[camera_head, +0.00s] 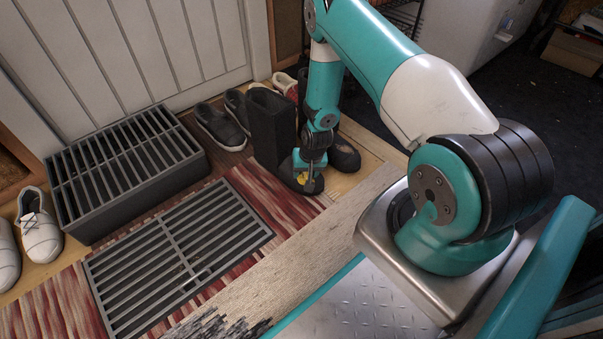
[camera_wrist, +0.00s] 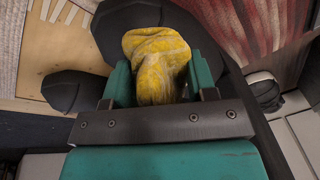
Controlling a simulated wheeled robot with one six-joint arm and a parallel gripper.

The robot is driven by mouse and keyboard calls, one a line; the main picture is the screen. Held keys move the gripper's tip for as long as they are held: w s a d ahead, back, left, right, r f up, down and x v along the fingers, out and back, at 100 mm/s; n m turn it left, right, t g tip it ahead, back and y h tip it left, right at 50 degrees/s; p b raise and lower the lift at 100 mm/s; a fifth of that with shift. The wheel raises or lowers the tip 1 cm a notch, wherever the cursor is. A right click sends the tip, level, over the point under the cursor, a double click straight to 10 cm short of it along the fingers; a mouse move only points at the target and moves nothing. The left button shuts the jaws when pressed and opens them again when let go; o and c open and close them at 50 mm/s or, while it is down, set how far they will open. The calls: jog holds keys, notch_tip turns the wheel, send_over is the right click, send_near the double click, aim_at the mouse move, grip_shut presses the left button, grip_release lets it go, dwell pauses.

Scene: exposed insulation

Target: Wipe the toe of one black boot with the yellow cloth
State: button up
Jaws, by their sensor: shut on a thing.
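The yellow cloth (camera_wrist: 158,58) is bunched between the two fingers of my gripper (camera_wrist: 160,85), which is shut on it. In the wrist view the cloth lies over the dark toe of a black boot (camera_wrist: 115,25); it seems to touch it. In the head view the tall black boot (camera_head: 270,125) stands upright at the edge of the striped mat, its toe toward the camera. My gripper (camera_head: 308,172) points down at that toe, and only a small bit of the cloth (camera_head: 304,180) shows. Part of the toe is hidden behind my gripper.
A slatted grey box (camera_head: 150,185) and a floor grate (camera_head: 180,262) lie left. White sneakers (camera_head: 38,230) are at the far left. The door (camera_head: 130,45) is behind.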

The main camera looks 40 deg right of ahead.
jog(key=shift+w+d, duration=0.15)
jog(key=shift+d, duration=1.4)
jog(key=shift+a+p, duration=0.8)
jog(key=shift+a, duration=0.5)
jog(key=shift+s+a+f+p, duration=0.15)
jog(key=shift+a+p, duration=0.1)
jog(key=shift+a, duration=0.65)
jog(key=shift+s+a+r+p, duration=0.15)
jog(key=shift+a+p, duration=0.1)
jog(key=shift+a, duration=0.6)
jog(key=shift+a+f, duration=0.1)
jog(key=shift+f, duration=0.05)
jog(key=shift+w, duration=0.8)
jog(key=shift+w+d+r, duration=0.1)
jog(key=shift+d+r, duration=0.05)
jog(key=shift+d, duration=1.45)
jog(key=shift+w+d+r, duration=0.1)
jog(key=shift+d, duration=1.45)
jog(key=shift+r, duration=0.1)
jog(key=shift+s+a+f+p, duration=0.1)
jog(key=shift+a+p, duration=0.15)
jog(key=shift+a, duration=0.8)
jog(key=shift+s+a+f+p, duration=0.15)
jog(key=shift+a+p, duration=0.15)
jog(key=shift+a, duration=0.8)
jog(key=shift+s+a+f+p, duration=0.1)
jog(key=shift+a+p, duration=0.15)
jog(key=shift+a, duration=0.8)
jog(key=shift+w, duration=0.1)
